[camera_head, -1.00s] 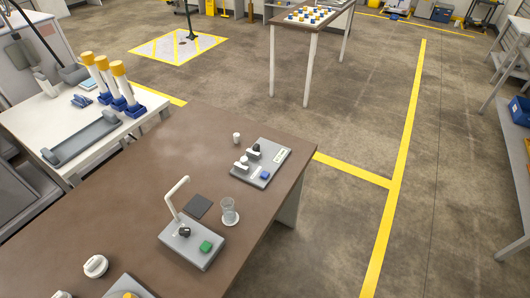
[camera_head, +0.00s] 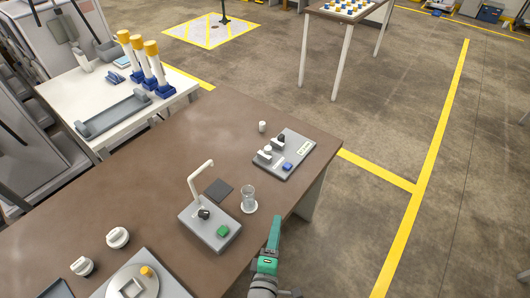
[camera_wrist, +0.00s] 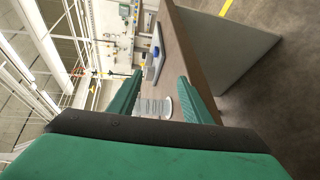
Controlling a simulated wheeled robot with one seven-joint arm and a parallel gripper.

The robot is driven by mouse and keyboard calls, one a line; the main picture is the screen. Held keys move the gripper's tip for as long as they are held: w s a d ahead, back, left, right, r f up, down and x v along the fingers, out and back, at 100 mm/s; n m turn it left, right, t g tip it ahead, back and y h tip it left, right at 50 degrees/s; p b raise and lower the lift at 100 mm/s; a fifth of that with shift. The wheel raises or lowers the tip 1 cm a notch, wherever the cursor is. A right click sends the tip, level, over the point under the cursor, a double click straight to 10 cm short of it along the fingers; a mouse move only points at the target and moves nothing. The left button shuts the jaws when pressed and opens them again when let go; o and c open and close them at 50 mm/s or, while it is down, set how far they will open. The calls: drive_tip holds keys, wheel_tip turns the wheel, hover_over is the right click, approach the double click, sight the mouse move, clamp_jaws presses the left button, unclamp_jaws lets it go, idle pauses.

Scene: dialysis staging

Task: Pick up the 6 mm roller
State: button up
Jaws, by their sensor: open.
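Two white round knob-like parts lie on the brown table at lower left in the head view, one larger (camera_head: 117,238) and one nearer (camera_head: 82,266). No size mark is readable, so I cannot tell which, if either, is the 6 mm roller. A small white cylinder (camera_head: 263,127) stands near the far edge. My gripper (camera_head: 276,222) is at the table's right edge, beside the clear cup and well right of the white parts. In the wrist view my gripper (camera_wrist: 160,88) is open, its teal fingers apart with nothing held between them.
A grey device with a bent white spout (camera_head: 197,185), a clear cup (camera_head: 248,198) and a switch panel (camera_head: 285,154) stand on the brown table (camera_head: 165,160). A grey device with a round plate (camera_head: 115,288) is at the front. A white side table (camera_head: 87,98) holds yellow-topped tubes.

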drive_tip(key=w+r+n, duration=0.1)
drive_tip(key=w, duration=0.1)
drive_tip(key=w+r+n, duration=0.1)
drive_tip(key=w, duration=0.1)
drive_tip(key=w+r+n, duration=0.1)
drive_tip(key=w, duration=0.1)
drive_tip(key=shift+w+d+h, duration=0.1)
drive_tip(key=shift+d+h, duration=0.05)
drive_tip(key=shift+h, duration=0.25)
drive_tip(key=w+a+r+n+g+h, duration=0.1)
drive_tip(key=w+a+r+n+h, duration=0.2)
drive_tip(key=w+n, duration=0.7)
drive_tip(key=n+g+y, duration=0.1)
drive_tip(key=n+g, duration=0.1)
approach(268, 147)
drive_tip(key=x, duration=0.8)
drive_tip(key=shift+s+d+f, duration=0.1)
drive_tip(key=shift+s, duration=0.05)
clamp_jaws()
